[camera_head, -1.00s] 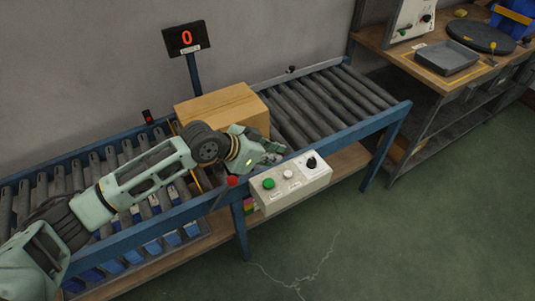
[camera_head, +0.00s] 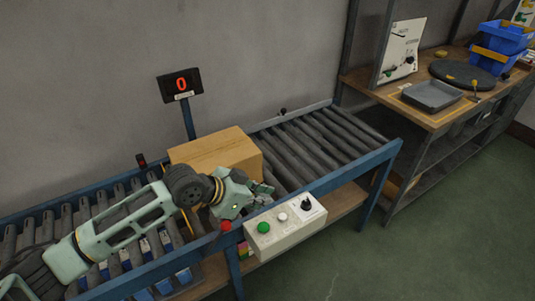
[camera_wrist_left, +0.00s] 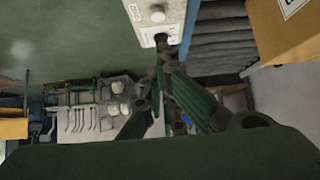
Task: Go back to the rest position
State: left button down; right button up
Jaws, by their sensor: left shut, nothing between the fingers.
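My left gripper (camera_head: 262,190) is shut and empty. In the head view it is just above the front rail of the roller conveyor (camera_head: 350,173), in front of a cardboard box (camera_head: 215,152) and behind the control box (camera_head: 284,229). In the left wrist view the fingers (camera_wrist_left: 163,45) come together close to the control box (camera_wrist_left: 157,25), near its black knob (camera_wrist_left: 160,39). I cannot tell whether they touch it. The cardboard box (camera_wrist_left: 280,28) shows at the top right there. My right gripper is not in view.
A counter display (camera_head: 180,84) reading 0 stands behind the conveyor on a post. A red button (camera_head: 225,225) sits on the front rail. A workbench (camera_head: 390,92) with a grey tray (camera_head: 432,96) and blue bins (camera_head: 499,42) stands at the right. The green floor is clear.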

pick_arm(q)
jog(key=s+d+f+n+y, duration=0.1)
jog(key=s+f, duration=0.2)
jog(key=s, duration=0.4)
jog(key=s+d+f+n, duration=0.1)
jog(key=s+f, duration=0.2)
jog(key=s, duration=0.3)
jog(key=s+a+f+n+g+y, duration=0.1)
jog(key=s+a+f+n+y, duration=0.15)
jog(key=s+a, duration=0.55)
jog(key=s+a+f+n+g+y, duration=0.15)
jog(key=s+a+n+y, duration=0.25)
jog(key=s+a, duration=0.45)
jog(key=s+f+g, duration=0.1)
jog(key=s+f, duration=0.2)
jog(key=f, duration=2.6)
jog(key=s+a+f+g, duration=0.1)
jog(key=s+a+f, duration=0.2)
jog(key=s+f, duration=1)
jog(key=s, duration=0.3)
jog(key=shift+a+f, duration=0.15)
jog(key=shift+f, duration=0.25)
